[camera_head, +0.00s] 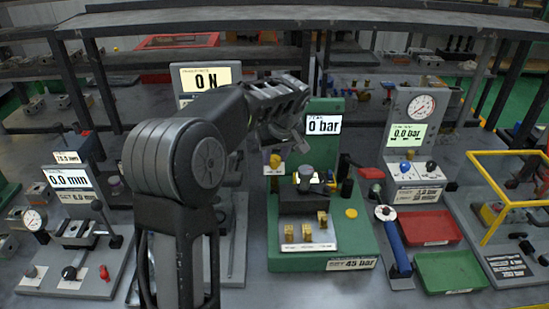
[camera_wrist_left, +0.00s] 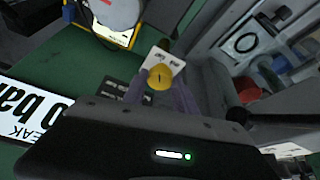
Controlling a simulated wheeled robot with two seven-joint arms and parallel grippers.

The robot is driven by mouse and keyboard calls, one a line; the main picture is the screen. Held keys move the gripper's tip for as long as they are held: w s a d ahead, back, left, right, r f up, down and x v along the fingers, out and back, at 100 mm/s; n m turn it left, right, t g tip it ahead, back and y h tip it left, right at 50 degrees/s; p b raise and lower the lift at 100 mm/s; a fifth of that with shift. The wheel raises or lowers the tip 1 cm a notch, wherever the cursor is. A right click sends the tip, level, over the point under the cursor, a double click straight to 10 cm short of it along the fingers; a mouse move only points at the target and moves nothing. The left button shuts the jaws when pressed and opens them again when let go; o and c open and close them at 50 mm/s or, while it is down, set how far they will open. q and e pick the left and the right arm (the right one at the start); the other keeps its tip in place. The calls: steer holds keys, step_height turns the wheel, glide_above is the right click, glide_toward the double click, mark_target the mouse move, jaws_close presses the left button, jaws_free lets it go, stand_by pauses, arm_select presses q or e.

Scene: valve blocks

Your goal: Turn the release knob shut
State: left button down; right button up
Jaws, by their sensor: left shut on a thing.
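The release knob appears to be the small yellow knob (camera_head: 275,160) at the back left of the green station (camera_head: 320,255), beside a small white label. It also shows in the left wrist view (camera_wrist_left: 160,77), between the two fingers. My left gripper (camera_wrist_left: 160,88) is shut on this knob. In the head view its arm crosses from the left and hides the area behind it. The station's display (camera_head: 323,125) reads 0 bar. My right gripper is not in view.
A black clamp block (camera_head: 304,200) stands in front of the knob. A gauge panel (camera_head: 410,125), a red tray (camera_head: 430,228) and a green tray (camera_head: 450,271) are to the right. A yellow frame (camera_head: 500,155) stands far right. A measuring station (camera_head: 75,240) is at left.

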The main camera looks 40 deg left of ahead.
arm_select(q)
steer(key=shift+n, duration=0.6)
steer(key=c, duration=1)
jaws_free()
steer(key=v, duration=0.7)
steer(key=shift+d+r+b, duration=0.2)
steer(key=shift+r+b, duration=0.2)
steer(key=shift+w+g, duration=0.15)
steer(key=shift+g, duration=0.15)
